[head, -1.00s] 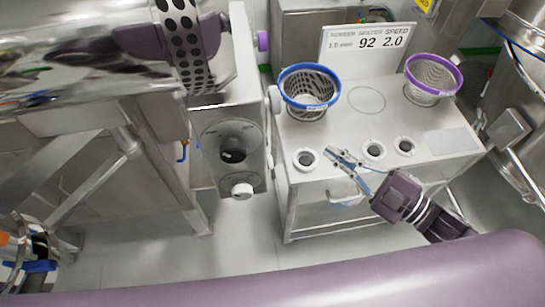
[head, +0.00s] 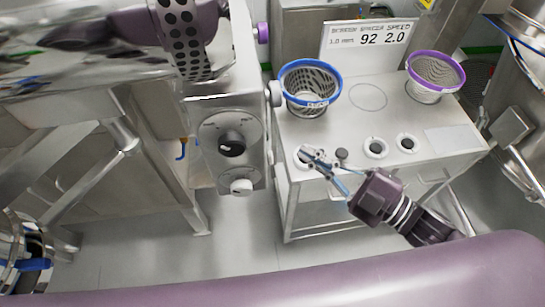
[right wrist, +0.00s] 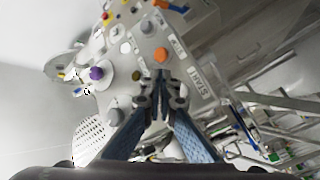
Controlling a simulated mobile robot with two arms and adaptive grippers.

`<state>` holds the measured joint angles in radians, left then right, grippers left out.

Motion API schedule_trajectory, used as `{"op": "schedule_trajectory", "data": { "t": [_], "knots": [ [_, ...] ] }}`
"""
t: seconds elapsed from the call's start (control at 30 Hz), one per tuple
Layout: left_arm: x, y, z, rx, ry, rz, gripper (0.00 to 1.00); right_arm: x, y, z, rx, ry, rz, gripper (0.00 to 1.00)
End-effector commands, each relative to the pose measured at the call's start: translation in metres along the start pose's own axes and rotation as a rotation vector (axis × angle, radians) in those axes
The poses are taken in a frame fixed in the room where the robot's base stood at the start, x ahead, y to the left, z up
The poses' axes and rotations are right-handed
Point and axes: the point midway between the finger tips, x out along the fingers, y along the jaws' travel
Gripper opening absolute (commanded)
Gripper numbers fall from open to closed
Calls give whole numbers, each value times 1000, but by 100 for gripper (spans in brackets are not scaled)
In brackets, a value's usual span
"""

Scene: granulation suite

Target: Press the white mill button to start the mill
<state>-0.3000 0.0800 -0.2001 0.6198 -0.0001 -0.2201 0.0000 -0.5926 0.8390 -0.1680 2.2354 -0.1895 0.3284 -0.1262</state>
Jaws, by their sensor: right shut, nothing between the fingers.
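A white round button (head: 241,186) sticks out from the lower front of the steel mill control box (head: 255,172). A black knob (head: 232,143) with a dial plate sits above it. My right gripper (head: 305,154) is shut and empty. In the head view it appears over the left front of the steel cart, to the right of the white button and apart from it. In the right wrist view its fingers (right wrist: 160,78) point toward a panel with several coloured buttons, an orange button (right wrist: 162,55) and a START label (right wrist: 204,82). My left gripper is not seen.
A sign (head: 370,42) stands behind. Floor (head: 235,225) shows between box and cart.

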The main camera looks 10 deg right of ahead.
Motion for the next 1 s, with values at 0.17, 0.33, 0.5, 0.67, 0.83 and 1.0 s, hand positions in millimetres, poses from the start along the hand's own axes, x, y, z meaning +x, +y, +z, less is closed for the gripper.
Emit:
{"op": "schedule_trajectory", "data": {
  "t": [0.17, 0.33, 0.5, 0.67, 0.83, 1.0],
  "knots": [
    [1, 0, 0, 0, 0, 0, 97, 16, -10, -12, 0, 1, 3, 0],
    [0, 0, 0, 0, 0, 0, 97, 23, -16, -17, 1, 0, 2, 0],
    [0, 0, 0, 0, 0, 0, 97, 26, -18, -18, 0, -1, 1, 0],
    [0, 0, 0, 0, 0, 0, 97, 25, -18, -18, 0, -1, 1, 0],
    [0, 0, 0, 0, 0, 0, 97, 25, -18, -18, 0, -1, 1, 0],
    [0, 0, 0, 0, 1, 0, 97, 25, -18, -18, 0, -1, 1, 0]
  ]
}}
